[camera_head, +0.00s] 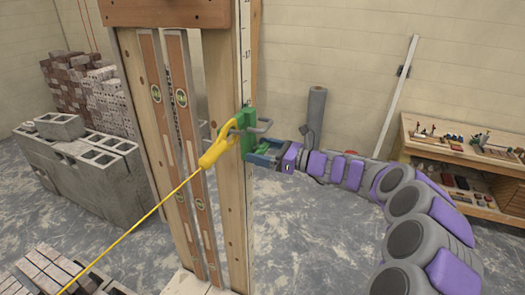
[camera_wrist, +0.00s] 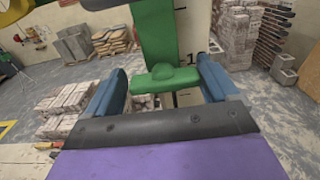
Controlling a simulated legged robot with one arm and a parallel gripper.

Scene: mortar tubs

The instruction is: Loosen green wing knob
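The green wing knob (camera_wrist: 163,79) sits on the front of a green bracket (camera_wrist: 158,35) in the wrist view. In the head view the green bracket (camera_head: 247,122) is clamped on the upright wooden post. My gripper (camera_wrist: 160,68) has its two blue fingers spread wide, one on each side of the knob. The wing tips come close to both fingers; I cannot tell whether they touch. In the head view my gripper (camera_head: 264,153) is right beside the bracket, and the knob is mostly hidden there.
A yellow line block (camera_head: 217,148) hangs at the bracket, with a taut yellow string (camera_head: 135,230) running down left. Two levels (camera_head: 187,140) stand against the wooden posts. Concrete blocks (camera_head: 85,165) stand left, a wooden tool shelf (camera_head: 455,150) right.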

